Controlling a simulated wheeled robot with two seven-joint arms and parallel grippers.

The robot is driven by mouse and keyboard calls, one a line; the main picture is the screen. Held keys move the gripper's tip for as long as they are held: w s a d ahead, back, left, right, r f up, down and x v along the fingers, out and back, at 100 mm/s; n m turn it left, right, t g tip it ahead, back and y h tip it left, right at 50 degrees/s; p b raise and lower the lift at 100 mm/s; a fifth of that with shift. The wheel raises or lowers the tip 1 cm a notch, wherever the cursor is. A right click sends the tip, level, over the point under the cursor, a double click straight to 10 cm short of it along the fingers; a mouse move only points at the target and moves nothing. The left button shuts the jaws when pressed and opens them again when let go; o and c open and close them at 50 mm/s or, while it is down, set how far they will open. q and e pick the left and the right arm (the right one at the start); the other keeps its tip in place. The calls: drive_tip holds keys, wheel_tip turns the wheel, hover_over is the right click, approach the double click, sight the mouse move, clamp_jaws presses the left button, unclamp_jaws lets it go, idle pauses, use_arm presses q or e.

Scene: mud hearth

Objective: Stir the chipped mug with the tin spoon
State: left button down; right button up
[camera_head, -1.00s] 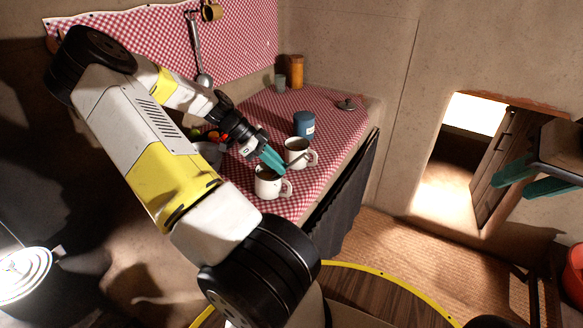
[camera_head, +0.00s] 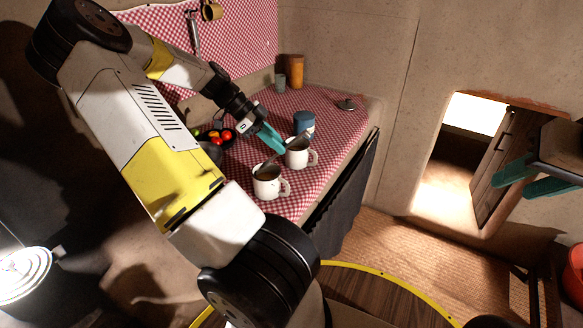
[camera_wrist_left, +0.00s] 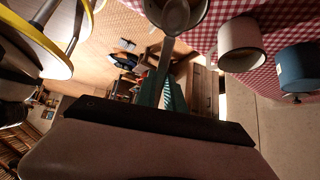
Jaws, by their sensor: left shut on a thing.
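My left gripper (camera_head: 277,145) is shut on the tin spoon (camera_head: 267,162). The spoon slants between the two white mugs. Its lower end is at the mouth of the front mug (camera_head: 268,185), and its upper part passes in front of the rear mug (camera_head: 297,155). In the left wrist view the spoon's bowl (camera_wrist_left: 173,16) overlaps the dark opening of a mug at the top edge; I cannot tell how deep it sits. The rear mug (camera_wrist_left: 240,45) is beside it. I cannot see which mug is chipped. My right gripper (camera_head: 532,179) is open and empty at the right.
A blue tin (camera_head: 304,122) stands behind the rear mug. A dark bowl with red tomatoes (camera_head: 226,135) is left of the gripper. A grey cup (camera_head: 281,84), an orange canister (camera_head: 295,71) and a lid (camera_head: 347,105) stand further back. The checked counter's right side is clear.

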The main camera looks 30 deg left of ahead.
use_arm(q)
drive_tip(key=shift+r, duration=2.95)
